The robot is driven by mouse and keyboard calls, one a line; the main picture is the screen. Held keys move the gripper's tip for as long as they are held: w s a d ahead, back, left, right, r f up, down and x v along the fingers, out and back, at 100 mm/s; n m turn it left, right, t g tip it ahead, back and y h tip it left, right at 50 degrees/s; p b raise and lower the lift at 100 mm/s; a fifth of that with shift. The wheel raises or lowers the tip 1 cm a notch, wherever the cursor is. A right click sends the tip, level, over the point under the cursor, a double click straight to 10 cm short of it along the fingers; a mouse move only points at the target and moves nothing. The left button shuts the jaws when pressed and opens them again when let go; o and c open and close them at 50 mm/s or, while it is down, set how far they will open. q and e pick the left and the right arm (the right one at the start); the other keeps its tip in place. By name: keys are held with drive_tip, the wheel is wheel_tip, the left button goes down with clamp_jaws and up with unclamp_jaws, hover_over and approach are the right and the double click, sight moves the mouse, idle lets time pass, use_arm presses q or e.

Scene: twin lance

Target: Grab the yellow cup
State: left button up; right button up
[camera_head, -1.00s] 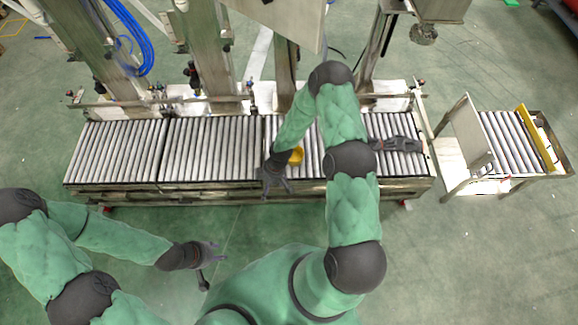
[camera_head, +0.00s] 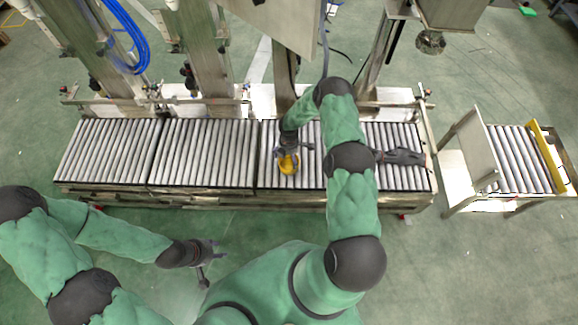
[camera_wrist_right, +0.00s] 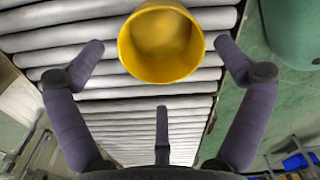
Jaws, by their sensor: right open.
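The yellow cup (camera_head: 289,166) stands on the roller conveyor (camera_head: 215,155), near the front of its right-hand section. My right gripper (camera_head: 293,150) is just behind the cup in the head view and partly overlaps it. In the right wrist view, the cup (camera_wrist_right: 161,42) shows its round open mouth at the top middle. The right gripper (camera_wrist_right: 160,46) is open, with its two side fingers apart on either side of the cup and no contact visible. My left gripper (camera_head: 208,257) is open and empty, well in front of the conveyor.
Metal posts and a rail (camera_head: 170,101) stand along the conveyor's back edge. A dark grey object (camera_head: 400,157) shows over the rollers right of my right arm. A smaller roller stand (camera_head: 515,160) is at the right. The green floor in front is clear.

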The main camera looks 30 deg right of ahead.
sight(289, 167)
wheel_tip(289, 167, down, 5)
drive_tip(key=b, duration=0.2)
drive_tip(key=shift+f+b, duration=0.1)
drive_tip(key=shift+b, duration=0.25)
drive_tip(key=shift+s, duration=0.1)
drive_tip(key=c, duration=0.9)
